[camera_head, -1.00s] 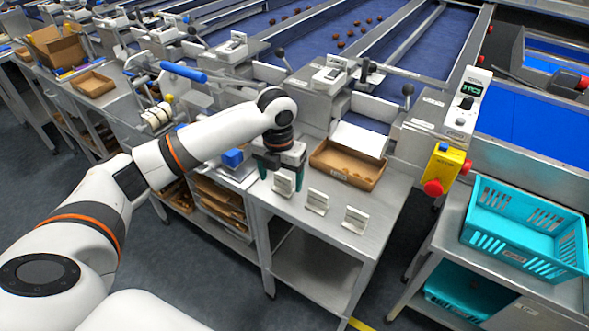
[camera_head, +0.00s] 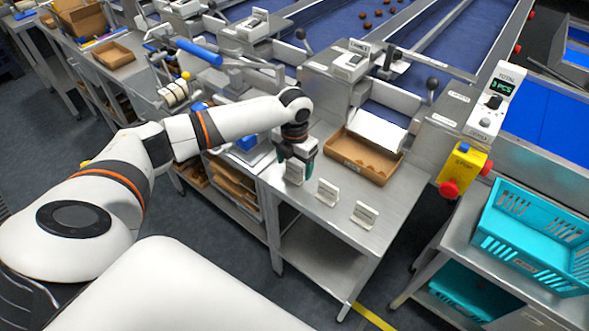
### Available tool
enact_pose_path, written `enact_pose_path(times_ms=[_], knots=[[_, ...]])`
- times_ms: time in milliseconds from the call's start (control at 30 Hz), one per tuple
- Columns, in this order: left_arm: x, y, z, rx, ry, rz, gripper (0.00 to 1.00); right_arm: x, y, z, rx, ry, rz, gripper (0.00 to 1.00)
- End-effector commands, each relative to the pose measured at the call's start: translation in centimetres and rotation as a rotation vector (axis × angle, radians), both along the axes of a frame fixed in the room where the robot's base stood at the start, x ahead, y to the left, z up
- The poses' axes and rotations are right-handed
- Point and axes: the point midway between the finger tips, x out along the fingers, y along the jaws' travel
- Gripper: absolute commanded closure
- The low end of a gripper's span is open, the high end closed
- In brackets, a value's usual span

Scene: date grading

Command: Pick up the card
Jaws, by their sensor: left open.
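The middle card (camera_head: 327,192) and the right card (camera_head: 364,215) stand clear, nearer the table's front edge. My left gripper (camera_head: 296,169) points down with its dark green fingers apart, at the leftmost card. I cannot tell whether the fingers touch that card. My right gripper is not in view.
A brown tray (camera_head: 340,158) lies behind the cards, near a white sheet (camera_head: 378,131). A turquoise crate (camera_head: 490,231) stands on the right-hand table, beside a yellow box with a red button (camera_head: 460,166). The table in front of the cards is clear.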

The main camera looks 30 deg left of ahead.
Motion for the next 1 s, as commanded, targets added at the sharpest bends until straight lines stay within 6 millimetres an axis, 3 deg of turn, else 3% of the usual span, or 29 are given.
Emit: enact_pose_path(times_ms=[200, 433, 733, 1000], knots=[[-0.1, 0.0, -2.2, 0.001, 0.001, -0.001, 0.22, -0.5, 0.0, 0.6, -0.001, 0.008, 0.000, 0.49], [0.0, 0.0, -2.3, 0.001, 0.000, -0.001, 0.22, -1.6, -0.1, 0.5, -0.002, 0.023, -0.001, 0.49], [0.0, 0.0, -2.3, 0.001, -0.001, 0.000, 0.69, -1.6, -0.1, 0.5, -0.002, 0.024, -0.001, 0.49], [0.0, 0.0, -2.0, 0.001, -0.002, 0.000, 0.69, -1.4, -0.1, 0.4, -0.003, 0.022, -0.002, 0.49]])
